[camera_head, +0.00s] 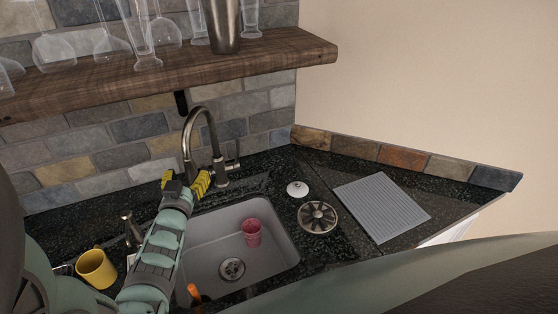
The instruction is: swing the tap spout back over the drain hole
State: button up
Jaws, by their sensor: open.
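The metal tap (207,112) rises from the back of the counter and arches over. Its spout (187,145) points down at the left, toward the sink's back left corner and away from the drain hole (232,269) in the grey sink floor. A lever shows at the right of the tap's base. My gripper (187,183) is open, with its yellow-padded fingers to the left and right of the spout's lower end. I cannot tell whether either finger touches the spout. The spout's tip is partly hidden by the fingers.
A pink cup (251,232) stands in the sink (201,262). A yellow mug (96,268) and a soap dispenser (130,228) are left of my arm. A white round item (297,189), a round metal piece (318,217) and a ribbed mat (382,207) lie right. A glass-laden shelf (180,69) overhangs.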

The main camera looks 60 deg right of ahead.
aim_at(189, 172)
jog(key=shift+w+d+r, duration=0.15)
jog(key=shift+d+r, duration=0.05)
jog(key=shift+d, duration=0.3)
jog(key=shift+p+x, duration=0.35)
jog(key=shift+x, duration=0.8)
jog(key=shift+w+f, duration=0.1)
jog(key=shift+f, duration=0.05)
jog(key=shift+o, duration=0.4)
grip_shut()
